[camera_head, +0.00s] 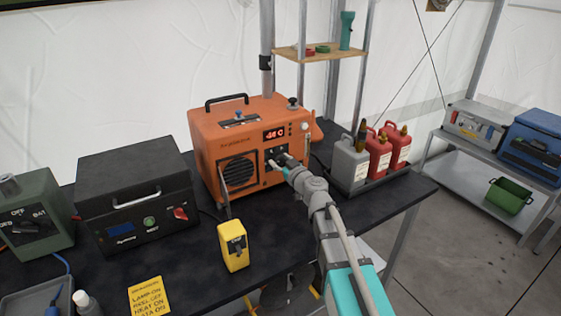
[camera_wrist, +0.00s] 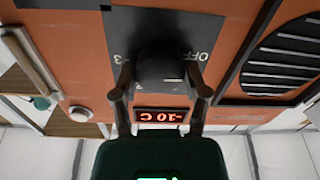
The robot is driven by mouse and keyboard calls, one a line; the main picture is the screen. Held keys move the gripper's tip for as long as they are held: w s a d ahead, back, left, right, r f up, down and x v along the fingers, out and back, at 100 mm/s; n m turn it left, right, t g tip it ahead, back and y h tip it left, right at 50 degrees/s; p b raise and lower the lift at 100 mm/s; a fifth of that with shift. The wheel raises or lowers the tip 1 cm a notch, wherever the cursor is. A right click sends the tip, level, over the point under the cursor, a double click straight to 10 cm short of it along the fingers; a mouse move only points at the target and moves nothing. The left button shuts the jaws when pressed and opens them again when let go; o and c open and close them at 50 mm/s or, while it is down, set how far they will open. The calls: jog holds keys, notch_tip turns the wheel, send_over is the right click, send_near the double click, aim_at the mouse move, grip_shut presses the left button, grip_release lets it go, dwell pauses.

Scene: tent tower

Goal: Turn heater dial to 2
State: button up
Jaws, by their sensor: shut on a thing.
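The orange heater (camera_head: 207,130) stands on the dark table with a red display (camera_head: 274,134) reading about -10 C. My gripper (camera_head: 283,162) reaches its front panel below the display, hiding most of the dial in the head view. In the wrist view, which shows the heater upside down, the black dial (camera_wrist: 160,66) sits on a dark plate with "OFF" and "3" visible. My gripper (camera_wrist: 160,80) is shut on the dial, one finger on each side. The other marks and the dial's pointer cannot be made out.
A yellow device (camera_head: 233,247) stands in front of the heater. A black box (camera_head: 135,190) is to the left. Grey and red canisters (camera_head: 378,158) stand on a tray to the right. A shelf (camera_head: 318,53) is behind. Some tabletop in front of the heater is clear.

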jog(key=shift+w+m, duration=0.1)
jog(key=shift+m, duration=0.2)
jog(key=m, duration=0.5)
jog(key=shift+d+m, duration=0.1)
jog(key=shift+m, duration=0.2)
jog(key=m, duration=0.5)
jog(key=shift+w+m, duration=0.1)
jog(key=shift+m, duration=0.2)
jog(key=m, duration=0.6)
jog(key=shift+f+m+b, duration=0.1)
jog(key=shift+m+b, duration=0.2)
jog(key=shift+b, duration=0.05)
jog(key=m, duration=0.5)
jog(key=shift+m, duration=0.4)
jog(key=o, duration=1.1)
jog(key=shift+f, duration=0.1)
jog(key=shift+o, duration=0.2)
